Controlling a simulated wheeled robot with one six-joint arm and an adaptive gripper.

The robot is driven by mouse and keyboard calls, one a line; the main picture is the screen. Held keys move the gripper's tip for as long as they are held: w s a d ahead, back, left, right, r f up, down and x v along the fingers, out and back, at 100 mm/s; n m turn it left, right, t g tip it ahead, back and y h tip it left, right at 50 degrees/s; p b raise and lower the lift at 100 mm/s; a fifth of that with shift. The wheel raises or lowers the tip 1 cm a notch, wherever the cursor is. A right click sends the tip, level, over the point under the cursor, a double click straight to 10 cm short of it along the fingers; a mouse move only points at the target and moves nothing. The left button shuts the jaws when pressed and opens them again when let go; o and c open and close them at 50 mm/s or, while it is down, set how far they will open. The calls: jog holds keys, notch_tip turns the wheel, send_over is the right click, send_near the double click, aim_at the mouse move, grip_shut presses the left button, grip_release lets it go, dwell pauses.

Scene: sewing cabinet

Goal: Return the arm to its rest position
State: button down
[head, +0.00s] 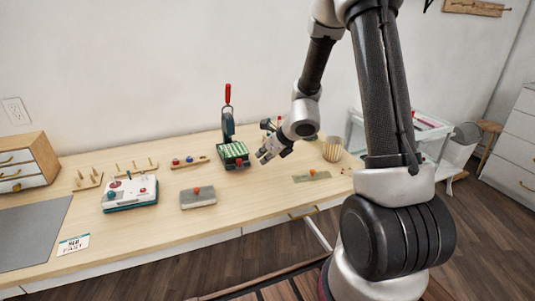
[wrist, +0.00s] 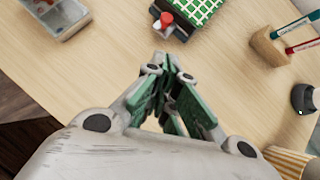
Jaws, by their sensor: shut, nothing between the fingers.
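My gripper (head: 267,154) is above the wooden table (head: 150,231), just right of a green gridded device with a red-handled lever (head: 234,154). In the wrist view my gripper (wrist: 172,72) has its green-padded fingers together with nothing between them. The green gridded device (wrist: 194,12) lies just beyond the fingertips there, with a red knob on its near edge. The gripper appears apart from it. My arm reaches in from the upper right of the head view.
A white box with knobs (head: 130,194), a grey block with an orange knob (head: 198,198), peg racks and a small drawer unit (head: 25,160) stand to the left. A striped cup (head: 332,149) and clear bin (head: 430,135) are right. The table's front middle is clear.

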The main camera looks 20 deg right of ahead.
jog(key=s+r+n+g+y, duration=0.1)
jog(key=s+r+n+g, duration=0.25)
jog(key=s+n, duration=0.55)
jog(key=s+r+n+g+y, duration=0.15)
jog(key=s+r+n, duration=0.25)
jog(key=s+n, duration=0.55)
jog(key=s+d+r+n+t+h, duration=0.1)
jog(key=s+d+r+n+h, duration=0.2)
jog(key=s+r+n, duration=0.3)
jog(key=s+d+r+n+t+h, duration=0.1)
jog(key=s+d+r+n+h, duration=0.2)
jog(key=r, duration=0.7)
jog(key=s+d+n, duration=0.2)
jog(key=s+n, duration=0.1)
jog(key=shift+s+d, duration=0.25)
